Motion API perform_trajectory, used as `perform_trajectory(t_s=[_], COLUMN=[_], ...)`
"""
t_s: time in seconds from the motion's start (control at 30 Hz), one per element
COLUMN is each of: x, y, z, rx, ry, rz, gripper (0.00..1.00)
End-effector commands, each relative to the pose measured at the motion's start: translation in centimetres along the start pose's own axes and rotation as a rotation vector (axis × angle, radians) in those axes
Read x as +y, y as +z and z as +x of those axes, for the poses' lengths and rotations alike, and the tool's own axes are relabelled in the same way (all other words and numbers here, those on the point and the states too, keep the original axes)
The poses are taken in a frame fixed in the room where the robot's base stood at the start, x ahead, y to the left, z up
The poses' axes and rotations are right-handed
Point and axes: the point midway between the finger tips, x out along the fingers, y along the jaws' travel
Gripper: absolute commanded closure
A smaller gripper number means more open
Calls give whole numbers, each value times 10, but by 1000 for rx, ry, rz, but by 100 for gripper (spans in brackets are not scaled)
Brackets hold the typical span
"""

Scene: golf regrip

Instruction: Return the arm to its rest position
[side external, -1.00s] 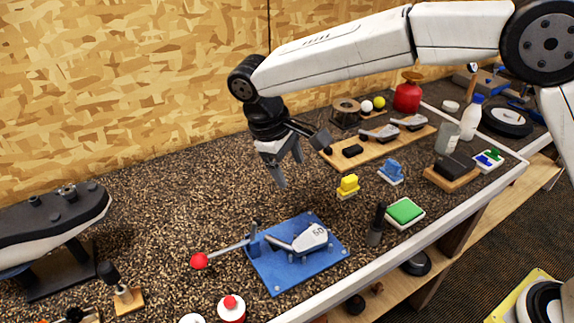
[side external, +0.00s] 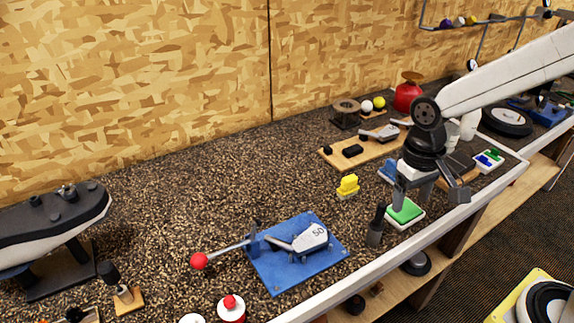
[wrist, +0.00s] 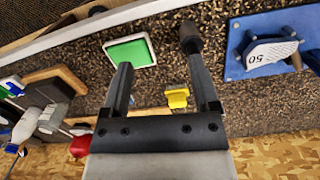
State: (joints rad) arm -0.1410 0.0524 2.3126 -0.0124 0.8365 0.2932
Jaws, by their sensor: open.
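My gripper (side external: 412,190) hangs over the right part of the bench, fingers pointing down, close to the green pad in a white tray (side external: 404,212). In the wrist view the two fingers of my gripper (wrist: 163,82) stand apart with nothing between them. The green pad (wrist: 129,53) shows beyond the left fingertip there, and a dark upright handle (wrist: 190,38) shows beyond the right one. My arm reaches in from the upper right. I cannot tell the exact height of the fingertips above the bench.
A blue plate (side external: 275,278) with a clamped club head and a red-knobbed lever lies at front centre. A yellow block (side external: 347,186), a wooden board with club heads (side external: 345,158) and a red canister (side external: 408,95) stand behind. The left-middle bench is clear.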

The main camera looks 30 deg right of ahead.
Motion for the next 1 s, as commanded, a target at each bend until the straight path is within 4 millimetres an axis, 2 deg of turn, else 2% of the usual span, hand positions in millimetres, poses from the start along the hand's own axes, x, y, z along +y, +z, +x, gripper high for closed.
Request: perform_trajectory(t_s=[0.2, 0.4, 1.0], x=[20, 34, 40], y=[1, 2, 3], z=[23, 37, 41], rx=[130, 238, 288], ry=[-34, -41, -38], rz=[-61, -115, -141], gripper=[22, 22, 22])
